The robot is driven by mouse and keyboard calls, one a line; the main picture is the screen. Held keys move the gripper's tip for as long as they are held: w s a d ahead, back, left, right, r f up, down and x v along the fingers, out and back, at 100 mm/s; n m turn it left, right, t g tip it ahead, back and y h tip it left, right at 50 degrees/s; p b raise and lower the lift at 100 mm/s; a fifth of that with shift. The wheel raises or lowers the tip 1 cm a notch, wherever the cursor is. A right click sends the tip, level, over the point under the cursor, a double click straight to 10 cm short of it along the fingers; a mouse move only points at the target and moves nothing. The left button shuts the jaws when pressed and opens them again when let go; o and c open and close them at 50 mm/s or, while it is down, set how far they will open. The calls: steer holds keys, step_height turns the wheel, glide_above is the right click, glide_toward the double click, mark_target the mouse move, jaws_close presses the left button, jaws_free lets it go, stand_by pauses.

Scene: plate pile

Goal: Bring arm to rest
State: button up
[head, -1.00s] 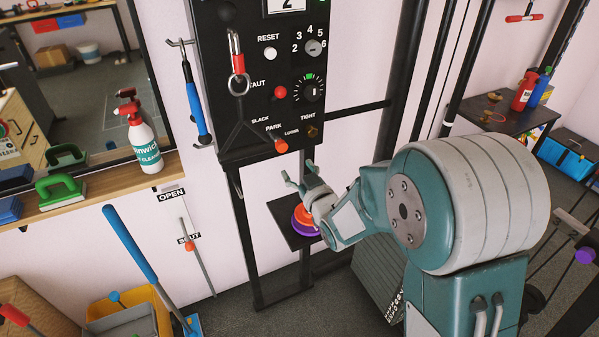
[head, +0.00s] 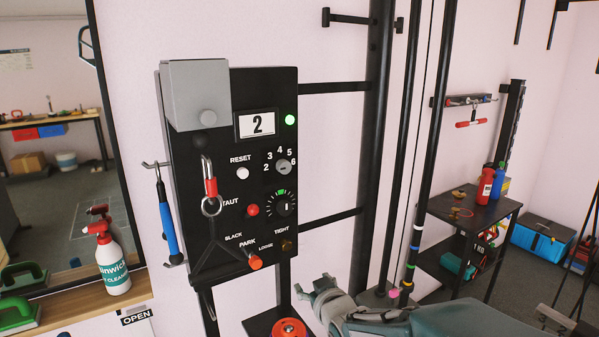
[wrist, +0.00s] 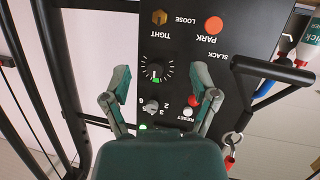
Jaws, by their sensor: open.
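My gripper (head: 322,290) is at the bottom middle of the head view, in front of and below the black control panel (head: 225,220). In the wrist view my gripper (wrist: 163,88) is open, its two fingers apart with nothing between them. The panel (wrist: 185,60) shows upside down beyond the fingers, with a dial (wrist: 155,71) and a selector knob (wrist: 151,106) visible in the gap. My arm lies low along the bottom right of the head view.
Black upright poles (head: 378,150) stand right of the panel. A spray bottle (head: 112,262) stands on a ledge at left. A side table (head: 470,212) with red and blue bottles is at the right.

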steer(key=s+d+r+m+g+h, duration=0.3)
steer(key=s+d, duration=0.6)
steer(key=s, duration=0.1)
steer(key=s+d+m+g, duration=0.1)
steer(key=s+d+g, duration=0.1)
steer(key=s, duration=0.6)
steer(key=s+d+m+g+h, duration=0.1)
steer(key=s+g, duration=0.2)
steer(key=s, duration=0.5)
steer(key=shift+s+d+m+h, duration=0.3)
steer(key=shift+s+d, duration=0.05)
steer(key=shift+s, duration=0.05)
stand_by(0.9)
